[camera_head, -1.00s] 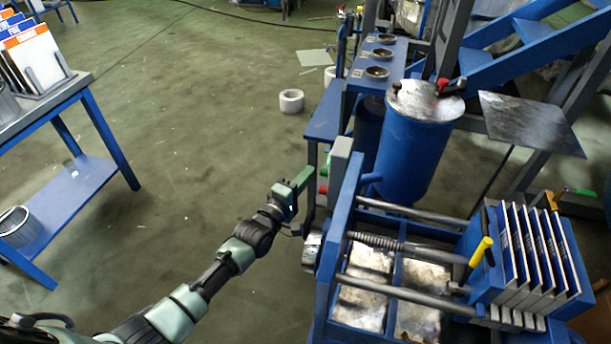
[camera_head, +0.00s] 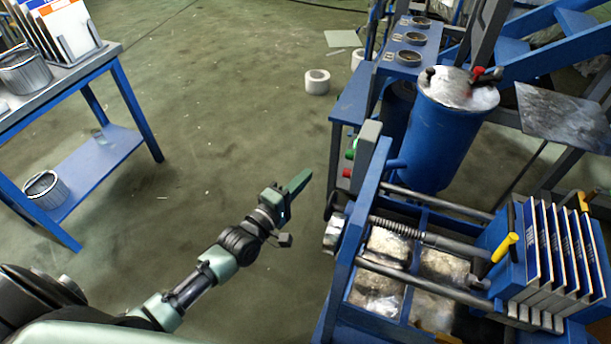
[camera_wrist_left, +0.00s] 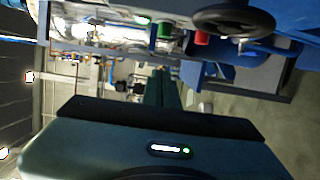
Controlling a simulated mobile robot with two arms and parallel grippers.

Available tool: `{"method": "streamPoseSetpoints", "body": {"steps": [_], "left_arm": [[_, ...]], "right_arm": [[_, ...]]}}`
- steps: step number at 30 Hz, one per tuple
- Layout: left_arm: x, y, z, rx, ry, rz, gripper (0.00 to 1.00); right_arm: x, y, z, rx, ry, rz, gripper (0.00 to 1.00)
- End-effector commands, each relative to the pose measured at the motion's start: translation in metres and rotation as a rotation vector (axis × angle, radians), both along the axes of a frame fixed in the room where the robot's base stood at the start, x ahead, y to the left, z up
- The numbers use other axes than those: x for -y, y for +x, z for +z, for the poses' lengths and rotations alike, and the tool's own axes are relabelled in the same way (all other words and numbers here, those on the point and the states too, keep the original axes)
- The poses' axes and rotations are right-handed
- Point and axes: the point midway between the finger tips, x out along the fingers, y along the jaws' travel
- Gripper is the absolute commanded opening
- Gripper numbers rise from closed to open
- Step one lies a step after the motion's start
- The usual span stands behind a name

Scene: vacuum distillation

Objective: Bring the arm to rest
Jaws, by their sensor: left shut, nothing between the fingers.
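My left arm comes in from the lower left of the head view. Its gripper (camera_head: 299,183) is shut and empty, held over open floor to the left of the blue press frame (camera_head: 350,250). A clear gap shows between the gripper and the press. In the left wrist view, my green gripper (camera_wrist_left: 165,88) points away from the camera, with a green button (camera_wrist_left: 164,30), a red button (camera_wrist_left: 202,37) and a dark handwheel (camera_wrist_left: 233,20) above it. My right gripper is in neither view.
The press carries several upright plates (camera_head: 545,240) at the right. A blue drum (camera_head: 440,135) stands behind it. A blue table (camera_head: 110,55) with a lower shelf stands at the left. A white roll (camera_head: 316,82) lies on the floor.

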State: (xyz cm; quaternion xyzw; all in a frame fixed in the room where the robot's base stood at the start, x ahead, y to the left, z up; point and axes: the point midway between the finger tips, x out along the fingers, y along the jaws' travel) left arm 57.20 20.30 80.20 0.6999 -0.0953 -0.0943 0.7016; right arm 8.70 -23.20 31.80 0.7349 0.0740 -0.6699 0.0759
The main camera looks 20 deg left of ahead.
Motion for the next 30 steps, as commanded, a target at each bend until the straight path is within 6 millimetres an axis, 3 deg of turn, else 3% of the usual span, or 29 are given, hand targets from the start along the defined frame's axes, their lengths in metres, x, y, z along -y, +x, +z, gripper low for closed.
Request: {"method": "streamPoseSetpoints", "body": {"steps": [10,14,17,23,26,30], "left_arm": [[0.0,0.0,-0.002,-0.003,0.005,0.001,0.0],[-0.005,-0.004,-0.032,-0.046,0.087,0.013,0.0],[-0.014,-0.017,-0.086,-0.128,0.239,0.021,0.0],[-0.032,-0.082,-0.223,-0.353,0.643,-0.049,0.0],[-0.038,-0.128,-0.285,-0.461,0.829,-0.136,0.0],[-0.042,-0.208,-0.358,-0.6,1.062,-0.311,0.0]], "right_arm": [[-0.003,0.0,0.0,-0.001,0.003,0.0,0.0],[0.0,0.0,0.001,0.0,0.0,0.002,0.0],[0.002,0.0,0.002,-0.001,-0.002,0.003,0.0],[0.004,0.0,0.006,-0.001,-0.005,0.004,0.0],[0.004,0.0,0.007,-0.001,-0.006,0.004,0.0],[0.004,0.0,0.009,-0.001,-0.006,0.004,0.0]]}}
